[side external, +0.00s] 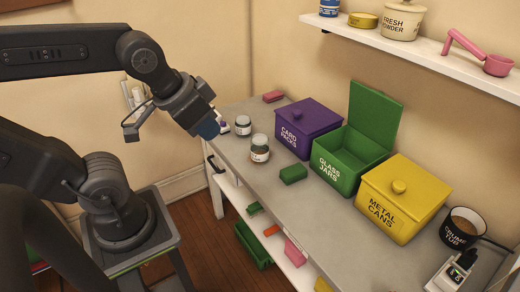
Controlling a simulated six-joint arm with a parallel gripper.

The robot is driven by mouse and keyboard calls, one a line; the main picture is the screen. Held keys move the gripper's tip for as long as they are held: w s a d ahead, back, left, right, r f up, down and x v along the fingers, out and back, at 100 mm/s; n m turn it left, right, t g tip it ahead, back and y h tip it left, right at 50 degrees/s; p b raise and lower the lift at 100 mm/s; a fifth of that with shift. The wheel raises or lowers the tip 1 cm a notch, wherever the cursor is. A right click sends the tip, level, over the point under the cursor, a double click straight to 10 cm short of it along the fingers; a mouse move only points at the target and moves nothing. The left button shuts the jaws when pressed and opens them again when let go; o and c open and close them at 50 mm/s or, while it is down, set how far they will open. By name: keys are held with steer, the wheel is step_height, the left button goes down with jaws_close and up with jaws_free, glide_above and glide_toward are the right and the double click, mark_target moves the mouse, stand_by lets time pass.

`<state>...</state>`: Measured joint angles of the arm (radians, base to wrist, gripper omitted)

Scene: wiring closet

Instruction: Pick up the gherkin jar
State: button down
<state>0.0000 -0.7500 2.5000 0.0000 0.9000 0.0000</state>
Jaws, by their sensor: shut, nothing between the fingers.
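Two small glass jars with pale lids stand upright near the left end of the grey worktop. The nearer jar (260,149) has a white label with a reddish mark; the farther jar (243,126) stands just behind and left of it. The labels are too small to read, so I cannot tell which is the gherkin jar. My gripper (209,128) is at the worktop's left edge, left of both jars and apart from them. It is shut and empty. A small white and purple item (224,126) shows beside its tip, partly hidden.
A shut purple CARD PACKS box (306,128), an open-lidded green GLASS JARS box (352,155) and a shut yellow METAL CANS box (402,200) line the wall. A green block (293,173) lies before them. A dark tub (462,228) stands far right. A shelf (430,57) hangs above.

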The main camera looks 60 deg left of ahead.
steer(key=shift+c, duration=0.2)
jaws_free()
stand_by(0.7)
steer(key=n+g+y, duration=0.4)
steer(key=n, duration=1)
glide_above(261, 140)
steer(key=s+d, duration=0.2)
steer(key=d, duration=0.4)
step_height(261, 140, down, 15)
steer(key=shift+n, duration=0.3)
steer(key=x, duration=0.7)
steer(key=a+x, duration=0.1)
steer(key=x, duration=0.3)
steer(key=shift+w+r, duration=0.15)
steer(key=shift+r, duration=0.1)
steer(key=shift+x, duration=3.05)
